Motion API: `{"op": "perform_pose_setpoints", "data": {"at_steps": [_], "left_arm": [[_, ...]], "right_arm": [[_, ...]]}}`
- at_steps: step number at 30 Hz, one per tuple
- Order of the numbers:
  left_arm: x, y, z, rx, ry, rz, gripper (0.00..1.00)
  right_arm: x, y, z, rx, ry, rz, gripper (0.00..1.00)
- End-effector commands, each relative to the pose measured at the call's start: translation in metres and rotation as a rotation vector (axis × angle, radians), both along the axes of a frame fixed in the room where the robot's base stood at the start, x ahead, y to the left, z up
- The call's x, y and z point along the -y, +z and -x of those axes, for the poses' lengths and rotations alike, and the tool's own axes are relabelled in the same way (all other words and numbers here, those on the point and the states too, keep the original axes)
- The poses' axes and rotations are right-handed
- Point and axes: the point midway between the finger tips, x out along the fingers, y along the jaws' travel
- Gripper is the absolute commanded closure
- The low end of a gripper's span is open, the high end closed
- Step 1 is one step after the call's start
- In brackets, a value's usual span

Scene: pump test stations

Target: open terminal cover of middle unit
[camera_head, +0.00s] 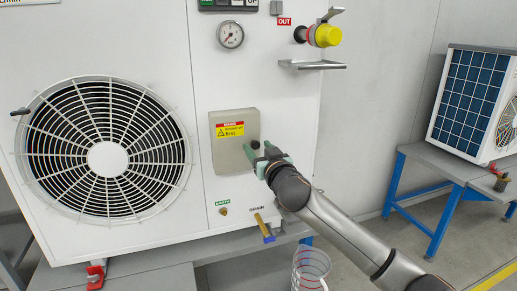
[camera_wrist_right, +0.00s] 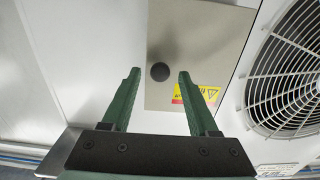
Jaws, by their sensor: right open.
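The terminal cover (camera_head: 220,151) is a closed beige-grey panel with a red and yellow warning label, low on the white unit right of its fan. It also shows in the right wrist view (camera_wrist_right: 200,45). Its round black knob (camera_wrist_right: 160,72) sits near one edge of the panel. My right gripper (camera_wrist_right: 159,76) is open, with its green fingers on either side of the knob and a visible gap to each. I cannot tell how deep the fingertips reach. In the head view the right gripper (camera_head: 257,148) is at the cover's right side. My left gripper is not in view.
A fan grille (camera_head: 65,150) is left of the cover. A yellow-capped valve (camera_head: 327,36) and small shelf (camera_head: 312,65) are above right. Below are a drain valve (camera_head: 264,228) and a clear jug (camera_head: 310,268). Another unit (camera_head: 470,100) stands on a blue bench at right.

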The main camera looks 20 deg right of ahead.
Motion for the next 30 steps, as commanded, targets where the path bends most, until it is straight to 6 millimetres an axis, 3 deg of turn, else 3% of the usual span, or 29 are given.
{"op": "perform_pose_setpoints", "data": {"at_steps": [11, 27, 30], "left_arm": [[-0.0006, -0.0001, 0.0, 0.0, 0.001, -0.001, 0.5], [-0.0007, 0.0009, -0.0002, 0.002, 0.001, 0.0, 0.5], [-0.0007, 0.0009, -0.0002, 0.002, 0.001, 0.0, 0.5]], "right_arm": [[-0.0001, 0.0002, -0.0038, 0.001, 0.0, 0.0, 0.4], [0.0001, 0.0, -0.0036, 0.0, 0.0, 0.0, 1.0], [0.0001, 0.0, -0.0036, 0.0, 0.0, 0.0, 1.0]]}}
